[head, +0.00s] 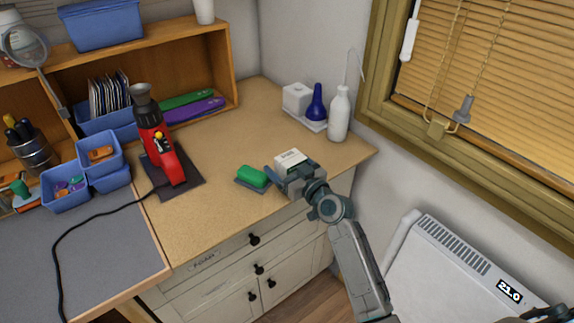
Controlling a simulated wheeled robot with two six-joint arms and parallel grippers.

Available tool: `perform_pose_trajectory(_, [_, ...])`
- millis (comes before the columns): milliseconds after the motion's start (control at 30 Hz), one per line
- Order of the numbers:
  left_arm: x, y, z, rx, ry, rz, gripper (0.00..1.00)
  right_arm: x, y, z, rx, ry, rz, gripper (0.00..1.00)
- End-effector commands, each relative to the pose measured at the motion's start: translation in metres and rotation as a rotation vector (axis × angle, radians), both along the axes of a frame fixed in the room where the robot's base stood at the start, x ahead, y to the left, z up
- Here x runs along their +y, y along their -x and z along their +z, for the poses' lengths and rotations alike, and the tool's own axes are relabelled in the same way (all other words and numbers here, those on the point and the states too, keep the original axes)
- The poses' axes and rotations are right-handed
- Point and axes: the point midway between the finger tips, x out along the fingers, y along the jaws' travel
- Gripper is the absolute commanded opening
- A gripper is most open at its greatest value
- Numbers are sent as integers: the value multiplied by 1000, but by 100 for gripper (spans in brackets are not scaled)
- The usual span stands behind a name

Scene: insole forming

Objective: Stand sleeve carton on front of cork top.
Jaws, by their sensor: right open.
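My right gripper (283,178) is open, right at the carton's near side. Its fingers cover the carton's lower part, so I cannot tell whether the carton touches the top or sits between the fingers. My left gripper is not in view.
A green block on a dark pad (252,177) lies just left of my right gripper. A red heat tool (160,145) stands on a dark mat further left. A white bottle (339,113) and a tray with a blue bottle (315,103) stand behind. The front middle is clear.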

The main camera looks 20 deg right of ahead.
Motion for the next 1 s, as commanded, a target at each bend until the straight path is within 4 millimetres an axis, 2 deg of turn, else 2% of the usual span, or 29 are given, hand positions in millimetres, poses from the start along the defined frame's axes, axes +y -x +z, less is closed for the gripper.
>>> perform_pose_trajectory(67, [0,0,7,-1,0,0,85,0,0,2,2,-2,0,85])
perform_pose_trajectory(133, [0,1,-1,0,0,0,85,-4,9,-4,1,1,-1,85])
perform_pose_trajectory(367, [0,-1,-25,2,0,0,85,-23,53,-10,-1,6,0,85])
perform_pose_trajectory(600, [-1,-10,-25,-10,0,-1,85,-36,90,-6,1,4,0,85])
perform_pose_trajectory(767, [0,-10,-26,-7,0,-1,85,-39,100,-4,1,1,0,85])
perform_pose_trajectory(1000, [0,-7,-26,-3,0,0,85,-40,101,-5,3,0,-2,85])
